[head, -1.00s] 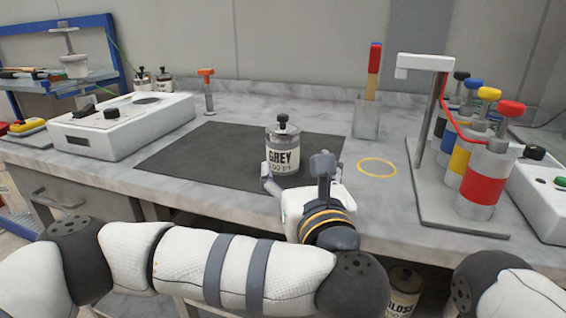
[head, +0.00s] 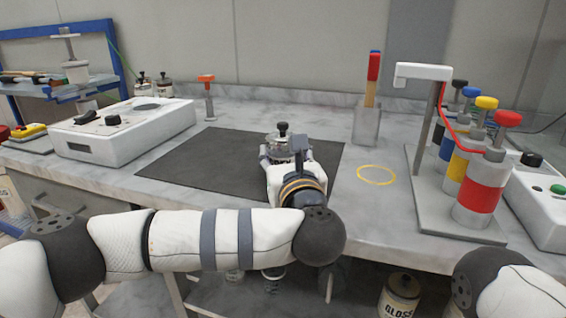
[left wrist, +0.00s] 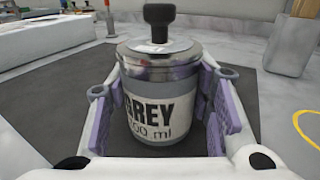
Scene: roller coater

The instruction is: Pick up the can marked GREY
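The can marked GREY (head: 283,140) stands upright on the dark mat (head: 190,165). In the head view my left gripper hides most of its body and label. In the left wrist view the can (left wrist: 160,105) shows its label, metal lid and black knob. My left gripper (head: 285,152) has its fingers on either side of the can, seen also in the left wrist view (left wrist: 162,88). The fingers are spread, with a narrow gap at the can's right side; contact on the left is unclear. My right gripper is out of view.
A yellow ring (head: 376,175) marks the bench right of the mat. A white device (head: 125,127) stands left. A GLOSS can (head: 400,295) is below the bench.

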